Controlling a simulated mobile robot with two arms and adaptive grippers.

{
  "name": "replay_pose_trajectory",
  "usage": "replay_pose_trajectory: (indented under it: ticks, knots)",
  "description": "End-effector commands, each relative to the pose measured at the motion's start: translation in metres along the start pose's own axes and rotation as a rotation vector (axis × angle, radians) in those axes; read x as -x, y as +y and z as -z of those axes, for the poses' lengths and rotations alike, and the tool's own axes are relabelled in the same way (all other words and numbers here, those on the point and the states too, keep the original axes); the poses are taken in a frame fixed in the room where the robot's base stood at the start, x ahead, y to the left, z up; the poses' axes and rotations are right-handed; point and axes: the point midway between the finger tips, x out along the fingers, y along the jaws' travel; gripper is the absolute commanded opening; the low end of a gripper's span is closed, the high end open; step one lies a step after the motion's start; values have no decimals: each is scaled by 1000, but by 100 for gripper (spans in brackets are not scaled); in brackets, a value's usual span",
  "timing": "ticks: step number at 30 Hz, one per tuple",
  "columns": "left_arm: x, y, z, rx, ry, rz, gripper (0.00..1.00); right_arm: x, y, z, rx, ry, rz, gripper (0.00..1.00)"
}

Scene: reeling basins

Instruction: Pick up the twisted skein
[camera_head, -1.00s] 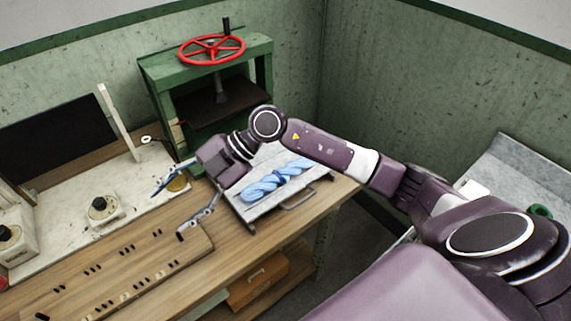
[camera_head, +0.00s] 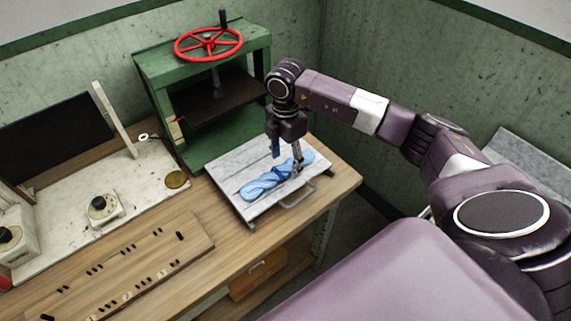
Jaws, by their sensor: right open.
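The twisted skein (camera_head: 262,187) is light blue with a darker blue band near its middle. It lies across a grey tray (camera_head: 232,172) with a wire handle on the wooden bench. My right gripper (camera_head: 287,165) points down over the skein's right half. Its fingers are spread, one at the far side and one toward the right end, and its jaws hold nothing. I cannot tell whether the fingertips touch the skein or tray. My left gripper is out of view.
A green press (camera_head: 203,100) with a red handwheel (camera_head: 208,44) stands right behind the tray. A white board with knobs (camera_head: 102,208) and a slotted wooden board (camera_head: 120,262) lie to the left. The bench edge runs just in front of the tray.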

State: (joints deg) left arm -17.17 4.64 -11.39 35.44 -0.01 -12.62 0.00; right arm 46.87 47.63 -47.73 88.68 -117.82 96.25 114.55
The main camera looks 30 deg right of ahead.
Motion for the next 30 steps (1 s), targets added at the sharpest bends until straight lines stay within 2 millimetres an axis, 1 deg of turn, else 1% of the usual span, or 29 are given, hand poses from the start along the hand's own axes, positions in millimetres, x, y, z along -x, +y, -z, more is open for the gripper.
replay_pose_trajectory:
  ticks: [1,5,12,24,30]
  knots:
    - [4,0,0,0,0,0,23,-6,-1,1,0,1,3,58]
    - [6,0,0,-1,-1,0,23,-16,0,0,0,0,-1,58]
    - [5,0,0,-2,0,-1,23,-18,0,1,1,1,-2,57]
    - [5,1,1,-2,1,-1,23,-18,0,1,1,1,-2,13]
    - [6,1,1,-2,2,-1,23,-17,1,1,1,1,-3,12]
